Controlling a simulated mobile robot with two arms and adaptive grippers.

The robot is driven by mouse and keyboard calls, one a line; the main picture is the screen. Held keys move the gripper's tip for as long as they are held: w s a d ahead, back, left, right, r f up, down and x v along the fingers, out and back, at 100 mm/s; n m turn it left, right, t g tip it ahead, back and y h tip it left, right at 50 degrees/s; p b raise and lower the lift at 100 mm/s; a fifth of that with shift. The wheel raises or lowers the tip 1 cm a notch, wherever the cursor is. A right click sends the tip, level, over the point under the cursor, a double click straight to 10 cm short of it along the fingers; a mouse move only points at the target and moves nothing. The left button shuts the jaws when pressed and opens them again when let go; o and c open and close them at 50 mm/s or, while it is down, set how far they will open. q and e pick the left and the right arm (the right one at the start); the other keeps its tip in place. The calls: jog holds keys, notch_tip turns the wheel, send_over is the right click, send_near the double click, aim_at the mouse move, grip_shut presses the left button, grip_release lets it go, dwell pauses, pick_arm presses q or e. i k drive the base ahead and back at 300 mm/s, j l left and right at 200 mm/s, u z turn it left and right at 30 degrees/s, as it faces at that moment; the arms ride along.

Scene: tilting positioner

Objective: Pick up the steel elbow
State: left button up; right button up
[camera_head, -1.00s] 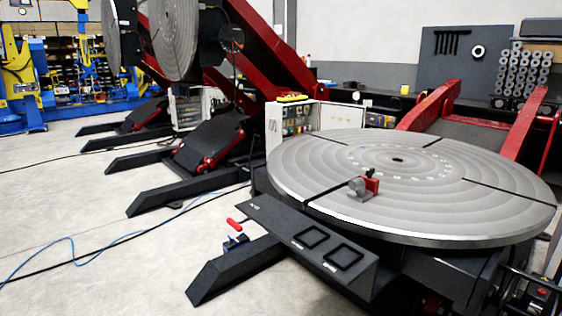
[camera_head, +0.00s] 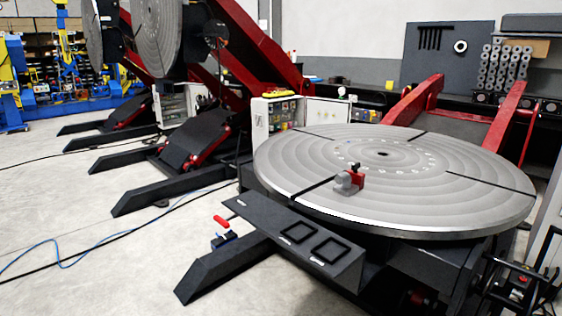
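A small grey piece (camera_head: 344,183), which looks like the steel elbow, sits on the round grey turntable (camera_head: 450,166) of the positioner, near its front left. It is against a small red block (camera_head: 356,178); I cannot tell whether the block holds it. Its exact shape is too small to make out. Neither of my grippers shows in the head view.
A black panel (camera_head: 270,222) with two square recesses juts out in front of the turntable. A black floor leg (camera_head: 215,268) extends left. A red-handled item (camera_head: 221,221) is near the panel. A blue cable (camera_head: 60,258) lies on the floor. Open floor is at left.

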aim_at(345, 187)
jog(key=i+j+z, duration=0.1)
jog(key=z, duration=0.2)
jog(key=i+j+z, duration=0.1)
jog(key=z, duration=0.25)
jog(key=i+j+z, duration=0.1)
jog(key=j, duration=0.25)
jog(key=i+j+z, duration=0.1)
jog(key=i+j, duration=0.15)
jog(key=j, duration=0.15)
jog(key=i+j+z, duration=0.1)
jog(key=j, duration=0.3)
jog(key=i+j+z, duration=0.15)
jog(key=j, duration=0.25)
jog(key=i+j+z, duration=0.1)
jog(key=j, duration=0.35)
jog(key=i, duration=0.1)
